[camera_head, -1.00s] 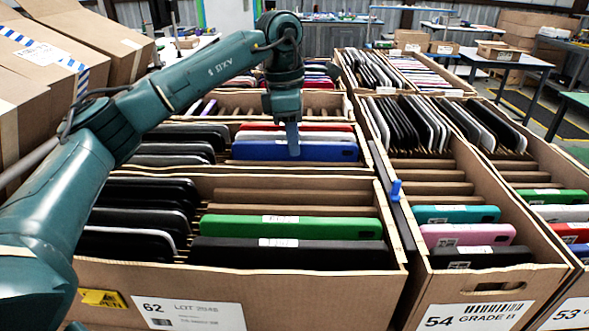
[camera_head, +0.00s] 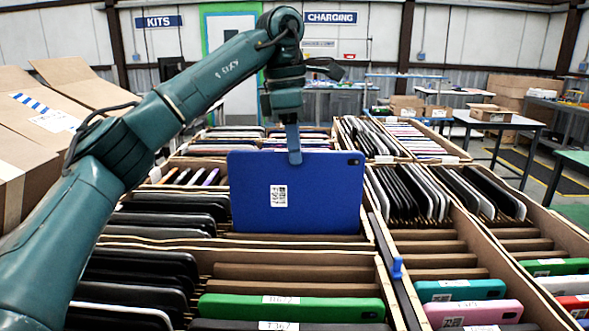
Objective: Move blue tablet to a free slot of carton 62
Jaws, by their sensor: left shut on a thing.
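The blue tablet (camera_head: 300,200) is upright with its broad face and a white label toward me. My left gripper (camera_head: 294,150) is shut on its top edge and holds it at the carton behind carton 62; its lower edge is close to that carton's dividers, and I cannot tell whether it is fully clear. Carton 62 (camera_head: 395,300) is the nearest on the left; its front label is below the picture. It holds a green tablet (camera_head: 330,310), dark tablets on the left, and empty slots between brown dividers (camera_head: 300,272) behind the green one. My right gripper is not in view.
The carton to the right (camera_head: 480,235) holds teal and pink tablets in front and bare dividers behind them. A blue clip (camera_head: 397,267) stands up between the cartons.

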